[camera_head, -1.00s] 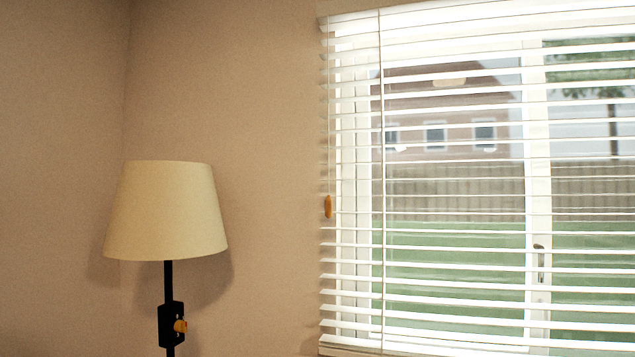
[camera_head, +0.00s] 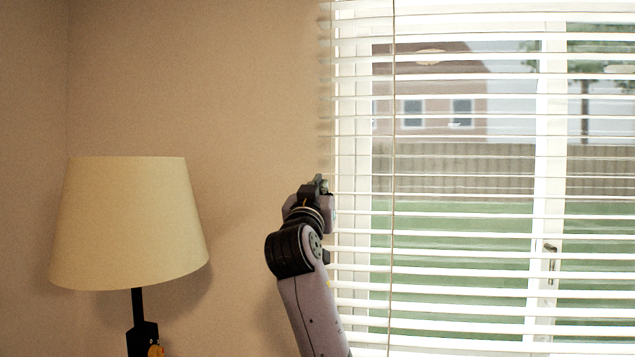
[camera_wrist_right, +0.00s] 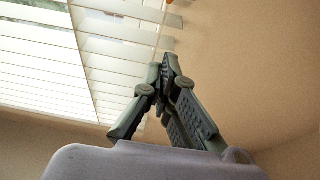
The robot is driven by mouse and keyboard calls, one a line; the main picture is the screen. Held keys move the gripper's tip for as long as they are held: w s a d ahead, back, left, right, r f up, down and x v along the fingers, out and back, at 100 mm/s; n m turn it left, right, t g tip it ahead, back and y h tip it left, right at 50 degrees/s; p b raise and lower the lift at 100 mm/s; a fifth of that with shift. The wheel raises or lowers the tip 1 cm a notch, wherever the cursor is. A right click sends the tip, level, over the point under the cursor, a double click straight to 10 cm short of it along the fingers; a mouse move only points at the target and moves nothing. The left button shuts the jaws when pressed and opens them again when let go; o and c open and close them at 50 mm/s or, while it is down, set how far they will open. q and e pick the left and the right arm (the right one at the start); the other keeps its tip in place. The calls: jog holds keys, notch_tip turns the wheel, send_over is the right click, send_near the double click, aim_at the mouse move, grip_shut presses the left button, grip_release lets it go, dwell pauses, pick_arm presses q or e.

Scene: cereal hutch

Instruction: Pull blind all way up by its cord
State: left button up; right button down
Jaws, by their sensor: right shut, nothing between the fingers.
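The white slatted blind (camera_head: 450,288) hangs lowered over the window in the head view, its slats spread out. It also shows at upper left in the wrist view (camera_wrist_right: 115,47). My right gripper (camera_head: 320,183) is raised at the blind's left edge. In the wrist view its fingertips (camera_wrist_right: 165,68) are together and hold nothing. The pull cord's wooden knob cannot be made out in the head view, where my gripper and wrist cover that area. A small orange piece (camera_wrist_right: 170,2) at the top of the wrist view may be the knob. My left gripper is out of view.
A floor lamp with a cream shade (camera_head: 128,222) stands to the left of my right arm. Bare beige wall (camera_head: 235,110) lies between lamp and blind. A thin vertical string (camera_head: 393,150) runs down through the slats.

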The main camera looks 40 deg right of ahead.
jog(key=s+r+p+x, duration=0.1)
jog(key=p+x, duration=0.5)
jog(key=x, duration=0.4)
notch_tip(320, 180, down, 5)
jog(key=b, duration=0.2)
jog(key=shift+w+d+r+b, duration=0.1)
jog(key=shift+w+r+b, duration=0.05)
jog(key=shift+b, duration=0.2)
